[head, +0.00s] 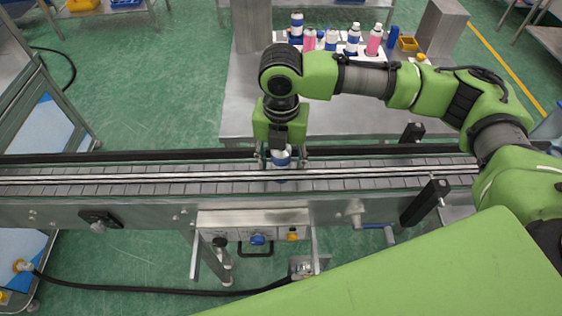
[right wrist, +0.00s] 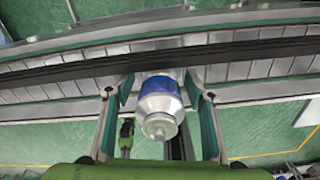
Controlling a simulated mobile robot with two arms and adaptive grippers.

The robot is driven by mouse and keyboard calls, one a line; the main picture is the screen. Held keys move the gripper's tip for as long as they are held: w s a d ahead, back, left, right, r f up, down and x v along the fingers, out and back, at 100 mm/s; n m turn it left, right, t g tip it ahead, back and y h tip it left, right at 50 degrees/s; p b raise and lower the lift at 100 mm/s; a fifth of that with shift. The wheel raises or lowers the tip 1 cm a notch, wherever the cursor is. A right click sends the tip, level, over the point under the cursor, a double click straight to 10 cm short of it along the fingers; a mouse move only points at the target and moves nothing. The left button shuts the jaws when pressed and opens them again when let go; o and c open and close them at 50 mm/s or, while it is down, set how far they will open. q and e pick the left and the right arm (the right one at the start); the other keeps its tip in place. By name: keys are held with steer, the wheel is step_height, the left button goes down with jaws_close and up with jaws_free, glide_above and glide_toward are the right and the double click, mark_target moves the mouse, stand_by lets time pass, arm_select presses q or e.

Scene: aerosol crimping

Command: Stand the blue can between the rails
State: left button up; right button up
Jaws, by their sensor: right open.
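The blue can (head: 281,159), white with a blue band, stands on the conveyor belt (head: 400,171) between the back rail (head: 130,156) and the front rail (head: 130,178). It looks upright; the front rail crosses its lower part. In the right wrist view the can (right wrist: 160,101) shows its white domed top and nozzle. My right gripper (head: 282,162) points down over it and is open. In the right wrist view its fingers (right wrist: 159,95) stand on either side of the can, with a gap visible at each side. My left gripper is not in view.
Behind the conveyor, a metal table (head: 245,105) holds several blue-and-white and pink cans (head: 374,40) and a small yellow bin (head: 408,44). Black brackets (head: 424,202) rise at the conveyor's right end. The belt left of the can is clear.

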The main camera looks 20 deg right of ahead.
step_height(320, 180, up, 12)
steer(key=shift+f, duration=0.1)
steer(key=shift+s+f, duration=0.1)
stand_by(0.7)
